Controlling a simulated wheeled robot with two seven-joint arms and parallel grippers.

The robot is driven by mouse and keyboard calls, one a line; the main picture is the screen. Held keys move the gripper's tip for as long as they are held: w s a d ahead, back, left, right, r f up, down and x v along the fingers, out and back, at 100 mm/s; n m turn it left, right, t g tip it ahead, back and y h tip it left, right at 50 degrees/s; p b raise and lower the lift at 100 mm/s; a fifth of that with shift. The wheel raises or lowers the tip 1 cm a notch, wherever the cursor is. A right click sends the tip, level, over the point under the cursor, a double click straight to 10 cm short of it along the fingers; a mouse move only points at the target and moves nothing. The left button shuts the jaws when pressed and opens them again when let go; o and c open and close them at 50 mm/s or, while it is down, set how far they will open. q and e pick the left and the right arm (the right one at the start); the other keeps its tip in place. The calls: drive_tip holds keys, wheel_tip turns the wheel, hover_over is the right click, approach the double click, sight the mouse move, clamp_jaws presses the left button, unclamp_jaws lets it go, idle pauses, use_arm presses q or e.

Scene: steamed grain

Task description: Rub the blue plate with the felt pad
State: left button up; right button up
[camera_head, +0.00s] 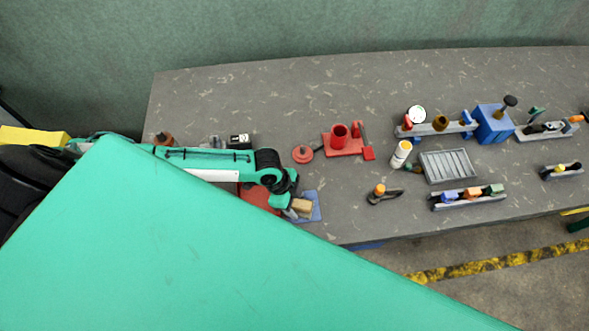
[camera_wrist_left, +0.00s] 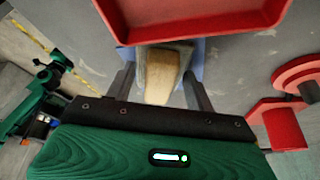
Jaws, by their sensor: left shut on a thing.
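The felt pad, a block with a tan wooden top and grey sides, shows in the head view (camera_head: 302,205) and between the fingers in the left wrist view (camera_wrist_left: 163,76). My left gripper (camera_head: 294,211) is shut on it, one finger on each side. The blue plate (camera_head: 314,199) lies at the table's front edge under the pad. A strip of its blue also shows beside the pad in the wrist view (camera_wrist_left: 199,55). The pad is over the plate; I cannot tell whether its underside touches it. My right gripper is not in view.
A red tray (camera_wrist_left: 205,30) lies just beyond the pad, partly hidden by my arm in the head view. A red round piece (camera_head: 303,154) and a red stand with a cup (camera_head: 345,143) are close by. Several fixtures and a grey ribbed tray (camera_head: 450,167) stand farther right.

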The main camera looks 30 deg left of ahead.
use_arm(q)
drive_tip(key=shift+w+d, duration=0.35)
drive_tip(key=shift+d, duration=0.4)
drive_tip(key=shift+w+d+r, duration=0.1)
drive_tip(key=shift+w+d, duration=0.6)
drive_tip(key=shift+d, duration=0.25)
drive_tip(key=shift+w+d+r, duration=0.1)
drive_tip(key=shift+w+d, duration=0.6)
drive_tip(key=shift+d, duration=0.2)
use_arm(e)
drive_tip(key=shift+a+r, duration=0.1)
